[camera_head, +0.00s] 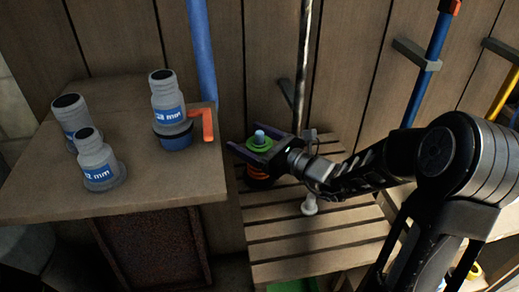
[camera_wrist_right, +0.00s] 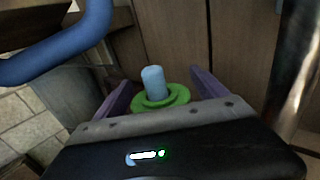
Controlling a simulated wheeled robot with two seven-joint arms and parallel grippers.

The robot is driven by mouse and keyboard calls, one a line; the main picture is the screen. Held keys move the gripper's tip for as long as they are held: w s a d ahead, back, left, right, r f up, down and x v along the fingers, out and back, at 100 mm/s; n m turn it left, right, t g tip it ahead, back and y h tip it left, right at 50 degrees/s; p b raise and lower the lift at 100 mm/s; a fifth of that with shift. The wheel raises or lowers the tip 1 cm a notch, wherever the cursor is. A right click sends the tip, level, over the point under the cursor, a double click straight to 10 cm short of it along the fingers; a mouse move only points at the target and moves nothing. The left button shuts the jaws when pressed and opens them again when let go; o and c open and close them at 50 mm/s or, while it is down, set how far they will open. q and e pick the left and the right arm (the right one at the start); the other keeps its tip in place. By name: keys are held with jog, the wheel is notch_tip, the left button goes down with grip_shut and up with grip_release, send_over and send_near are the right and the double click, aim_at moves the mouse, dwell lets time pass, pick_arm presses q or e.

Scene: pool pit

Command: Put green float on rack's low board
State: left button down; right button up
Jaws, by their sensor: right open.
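The green float (camera_head: 262,142) is a green ring with a pale blue knob on top. It also shows in the right wrist view (camera_wrist_right: 165,97). My right gripper (camera_head: 246,142) has its purple fingers open on either side of the float. I cannot tell whether either finger touches it. Orange and dark parts (camera_head: 257,173) show just under the float, above the slats. A slatted wooden board (camera_head: 310,230) lies below the gripper; whether it is the rack's low board is unclear. My left gripper is out of view.
A blue pole (camera_head: 202,50) and a metal pole (camera_head: 302,70) stand near the gripper. A small white object (camera_head: 309,204) is on the slats.

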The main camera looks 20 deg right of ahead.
dwell(0.4)
jog(key=c, duration=1.6)
jog(key=shift+r, duration=0.15)
notch_tip(320, 180, up, 18)
jog(key=p, duration=0.4)
